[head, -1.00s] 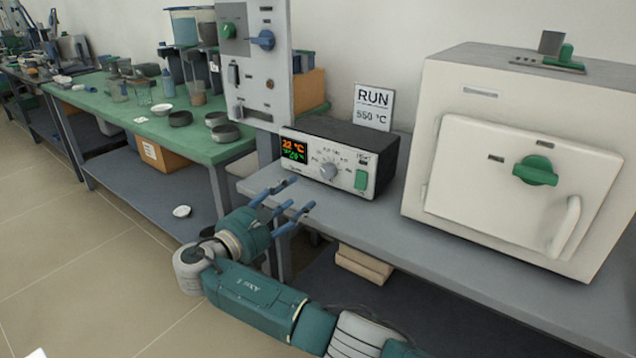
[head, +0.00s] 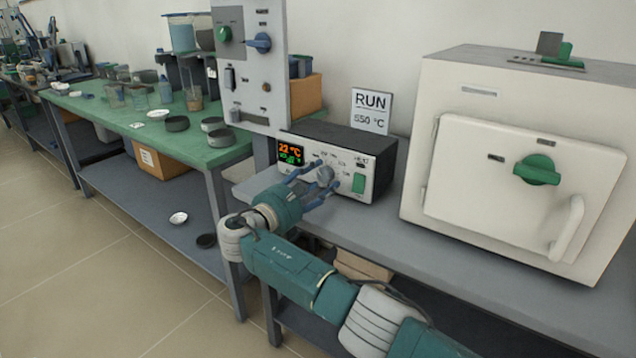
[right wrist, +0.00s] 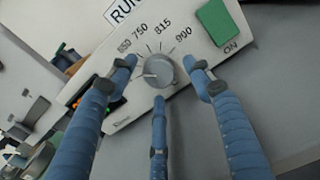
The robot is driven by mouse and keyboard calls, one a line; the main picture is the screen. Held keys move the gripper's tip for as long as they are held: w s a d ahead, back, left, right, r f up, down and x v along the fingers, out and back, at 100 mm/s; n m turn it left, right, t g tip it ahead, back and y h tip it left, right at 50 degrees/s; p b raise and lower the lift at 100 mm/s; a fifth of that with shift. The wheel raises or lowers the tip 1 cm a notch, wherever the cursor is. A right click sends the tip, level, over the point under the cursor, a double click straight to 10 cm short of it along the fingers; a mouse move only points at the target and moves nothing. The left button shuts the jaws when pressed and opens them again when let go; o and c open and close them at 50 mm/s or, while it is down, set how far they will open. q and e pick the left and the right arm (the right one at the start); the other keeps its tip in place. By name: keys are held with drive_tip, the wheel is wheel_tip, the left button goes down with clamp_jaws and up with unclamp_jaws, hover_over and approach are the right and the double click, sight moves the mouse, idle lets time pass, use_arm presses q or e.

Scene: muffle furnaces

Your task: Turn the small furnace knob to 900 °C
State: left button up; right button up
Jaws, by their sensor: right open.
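The small grey furnace knob (head: 326,175) is on the front of the dark-topped control box (head: 345,140). In the right wrist view the knob (right wrist: 160,69) is in the middle, with a pale mark pointing left, and the printed values 750, 815 and 900 sit in an arc above it. My right gripper (head: 318,182) is open in front of the box. In the right wrist view its three blue fingers (right wrist: 160,80) spread around the knob, with gaps to it. My left gripper is not in view.
A green ON button (right wrist: 214,22) sits close to the right finger. The display (head: 291,153) reads 22 °C. A sign (head: 371,110) behind reads RUN 550 °C. The white furnace (head: 470,100) stands to the right, and a grey upright panel (head: 251,90) to the left.

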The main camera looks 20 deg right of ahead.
drive_tip(key=c, duration=1.1)
drive_tip(key=shift+c, duration=0.2)
drive_tip(key=shift+f, duration=0.1)
